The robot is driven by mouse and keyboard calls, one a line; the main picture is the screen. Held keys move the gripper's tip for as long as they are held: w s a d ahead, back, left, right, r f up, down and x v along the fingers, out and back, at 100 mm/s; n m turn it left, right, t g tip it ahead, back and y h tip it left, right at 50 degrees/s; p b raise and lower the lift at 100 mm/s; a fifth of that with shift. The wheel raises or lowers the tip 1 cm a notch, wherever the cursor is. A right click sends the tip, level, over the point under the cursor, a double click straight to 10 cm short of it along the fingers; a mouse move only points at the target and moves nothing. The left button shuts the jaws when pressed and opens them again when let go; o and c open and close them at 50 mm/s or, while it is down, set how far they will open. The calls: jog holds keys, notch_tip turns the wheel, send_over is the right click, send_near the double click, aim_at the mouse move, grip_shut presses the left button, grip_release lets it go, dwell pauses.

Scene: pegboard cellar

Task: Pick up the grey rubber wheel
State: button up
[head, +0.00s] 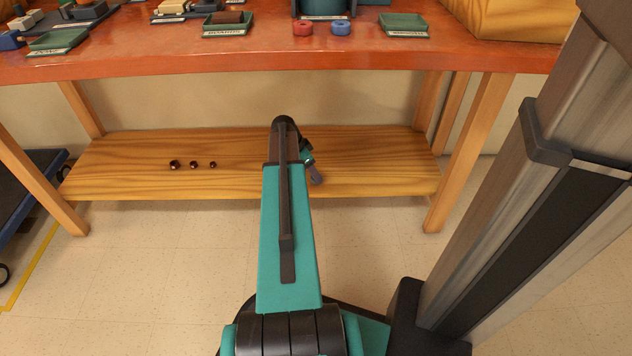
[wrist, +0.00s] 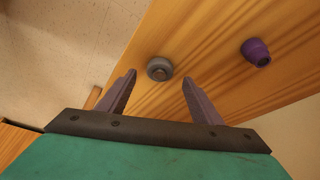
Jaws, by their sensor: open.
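The grey rubber wheel (wrist: 159,69) lies on the wooden lower shelf in the wrist view, with a lighter hub at its centre. My gripper (wrist: 158,78) is open and empty. Its two fingers point toward the wheel, which sits just beyond and between the fingertips, apart from both.
A purple object (wrist: 256,52) stands on the shelf right of the wheel. The lower shelf (head: 120,165) bears several small dark nuts (head: 193,165) at left. The orange tabletop (head: 180,62) overhangs it, with trays on top. Table legs (head: 470,150) flank the shelf. A blue cart (head: 25,185) stands at left.

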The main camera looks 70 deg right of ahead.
jog(key=shift+b+x, duration=0.55)
jog(key=shift+x, duration=0.95)
jog(key=shift+c, duration=0.5)
jog(key=c, duration=1.1)
